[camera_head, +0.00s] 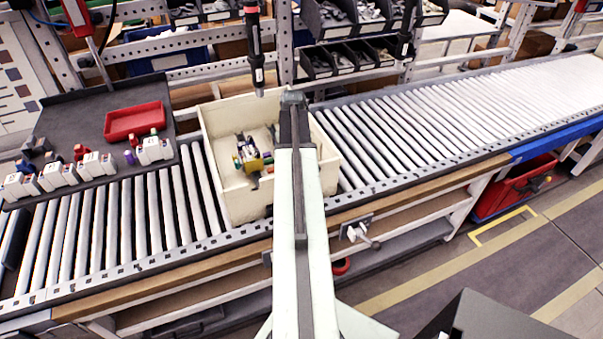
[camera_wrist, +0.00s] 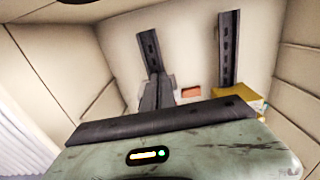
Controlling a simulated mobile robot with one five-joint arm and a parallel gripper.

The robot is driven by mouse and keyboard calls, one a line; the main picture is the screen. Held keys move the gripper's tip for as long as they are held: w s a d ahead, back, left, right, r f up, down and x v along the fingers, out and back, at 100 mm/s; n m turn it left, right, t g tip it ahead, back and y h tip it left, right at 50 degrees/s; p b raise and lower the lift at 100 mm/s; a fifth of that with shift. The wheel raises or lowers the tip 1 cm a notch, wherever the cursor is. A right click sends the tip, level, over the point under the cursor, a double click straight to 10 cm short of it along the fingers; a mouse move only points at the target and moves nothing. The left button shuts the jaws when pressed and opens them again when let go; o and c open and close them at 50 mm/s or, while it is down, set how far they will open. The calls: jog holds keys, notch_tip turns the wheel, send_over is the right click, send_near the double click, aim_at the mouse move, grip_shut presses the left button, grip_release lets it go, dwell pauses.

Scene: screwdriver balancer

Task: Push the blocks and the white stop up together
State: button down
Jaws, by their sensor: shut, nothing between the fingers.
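In the wrist view my gripper (camera_wrist: 156,92) is shut and empty, its dark fingers pointing down into a cream box (camera_wrist: 70,60). Two dark slotted rail strips (camera_wrist: 230,48) stand out against the pale floor of the box. A yellow block (camera_wrist: 240,92) lies to the right of the fingers, partly hidden by my gripper's body. In the head view a small cluster of coloured blocks (camera_head: 252,157), yellow, purple and green, sits inside the box. My arm hides my gripper in that view. I cannot make out the white stop or whether the fingers touch anything.
The box (camera_head: 240,205) stands on a roller conveyor (camera_head: 420,125); its walls rise close around the fingers. A dark tray (camera_head: 105,105) at left holds a red bin (camera_head: 136,121) and several white parts (camera_head: 97,164). A screwdriver (camera_head: 255,50) hangs above the box.

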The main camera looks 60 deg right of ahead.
notch_tip(320, 180, up, 12)
jog(key=p, duration=1.1)
jog(key=shift+s+a+f+p, duration=0.2)
jog(key=shift+s+p, duration=0.1)
